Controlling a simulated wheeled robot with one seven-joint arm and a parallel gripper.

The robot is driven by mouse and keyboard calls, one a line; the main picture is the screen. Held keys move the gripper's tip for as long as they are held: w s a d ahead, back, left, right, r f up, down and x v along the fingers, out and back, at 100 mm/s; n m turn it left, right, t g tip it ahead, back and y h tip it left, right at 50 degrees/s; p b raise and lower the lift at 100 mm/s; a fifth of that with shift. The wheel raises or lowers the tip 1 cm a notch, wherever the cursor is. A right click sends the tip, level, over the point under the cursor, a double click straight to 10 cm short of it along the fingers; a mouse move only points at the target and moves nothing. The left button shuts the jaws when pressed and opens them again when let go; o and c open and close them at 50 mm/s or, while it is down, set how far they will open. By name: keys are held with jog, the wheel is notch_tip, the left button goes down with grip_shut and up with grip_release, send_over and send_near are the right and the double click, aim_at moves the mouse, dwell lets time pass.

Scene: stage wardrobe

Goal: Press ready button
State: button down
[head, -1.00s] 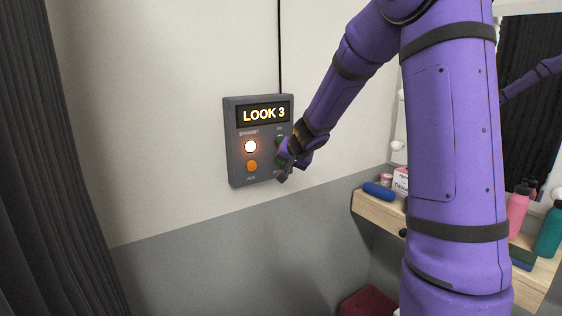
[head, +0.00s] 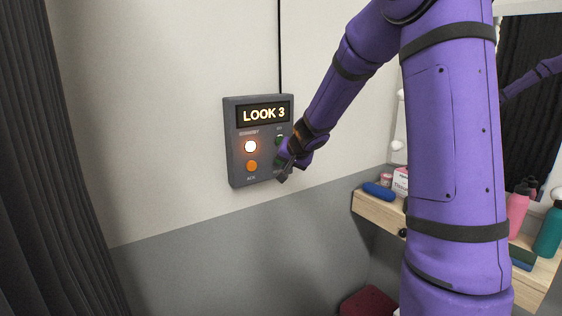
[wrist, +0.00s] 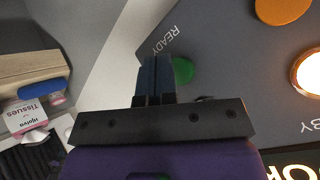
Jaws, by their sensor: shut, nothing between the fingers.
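The dark grey wall panel (head: 234,160) shows a lit "LOOK 3" display. The green ready button (wrist: 183,71) shows in the wrist view beside its READY label, partly covered by my fingers. In the head view my gripper hides most of it. My gripper (head: 283,177) is at the panel's lower right. In the wrist view my gripper (wrist: 155,60) is shut and empty, its fingertips overlapping the button's edge. I cannot tell whether they touch it.
The panel also has a glowing white standby button (head: 250,146), an orange button (head: 252,166) and a green button (head: 279,140) above my gripper. A wooden shelf (head: 376,210) holds a blue case (head: 378,191) and a tissue box (head: 401,181). A dark curtain (head: 40,160) hangs left.

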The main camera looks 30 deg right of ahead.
jog(key=shift+w, duration=0.4)
jog(key=shift+w, duration=0.4)
dwell(0.9)
jog(key=shift+s, duration=0.85)
jog(key=s, duration=0.5)
jog(key=shift+d, duration=0.1)
dwell(0.3)
dwell(0.7)
